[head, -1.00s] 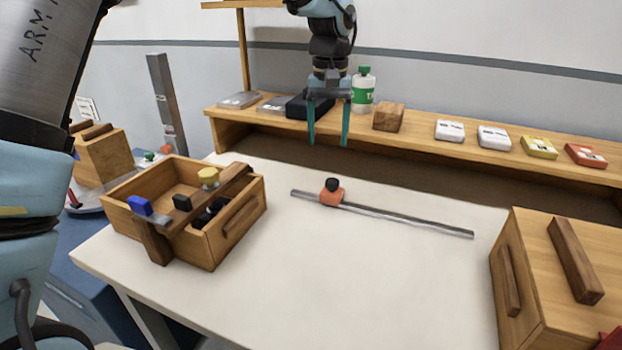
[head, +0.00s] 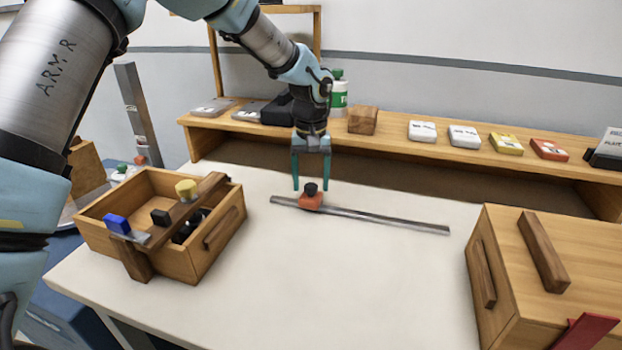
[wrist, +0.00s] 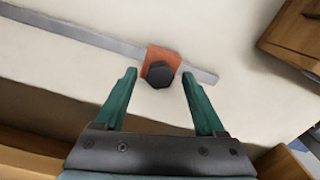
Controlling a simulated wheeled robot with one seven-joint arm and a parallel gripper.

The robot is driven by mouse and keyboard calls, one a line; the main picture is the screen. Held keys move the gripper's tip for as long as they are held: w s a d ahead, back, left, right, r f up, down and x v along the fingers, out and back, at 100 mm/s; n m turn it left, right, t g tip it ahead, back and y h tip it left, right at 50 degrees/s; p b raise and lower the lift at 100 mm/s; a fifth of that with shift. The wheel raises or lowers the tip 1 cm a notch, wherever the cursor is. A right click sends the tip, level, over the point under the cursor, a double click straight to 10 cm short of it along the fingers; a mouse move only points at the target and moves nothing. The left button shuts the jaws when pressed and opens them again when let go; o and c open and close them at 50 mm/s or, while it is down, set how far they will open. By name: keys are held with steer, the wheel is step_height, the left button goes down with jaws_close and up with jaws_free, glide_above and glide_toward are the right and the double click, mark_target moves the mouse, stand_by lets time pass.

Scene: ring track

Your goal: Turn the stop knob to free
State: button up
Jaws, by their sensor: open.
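The stop knob (head: 310,187) is a small black knob on an orange-red slider block (head: 311,202). The block sits on a grey metal rail (head: 385,219) lying on the white table, near the rail's left end. My gripper (head: 309,186) is open, with its teal fingers pointing down close above the knob. In the wrist view the black knob (wrist: 160,74) lies just beyond and between the open fingertips (wrist: 160,73), with the orange block (wrist: 160,56) under it. The fingers appear clear of the knob. No marking on the knob is readable.
A larger wooden box (head: 545,270) stands right. Behind, a wooden shelf (head: 400,155) holds a bottle, a wood block and small cases. The table's front middle is clear.

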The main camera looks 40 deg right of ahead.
steer(key=shift+c, duration=0.2)
jaws_close()
stand_by(0.4)
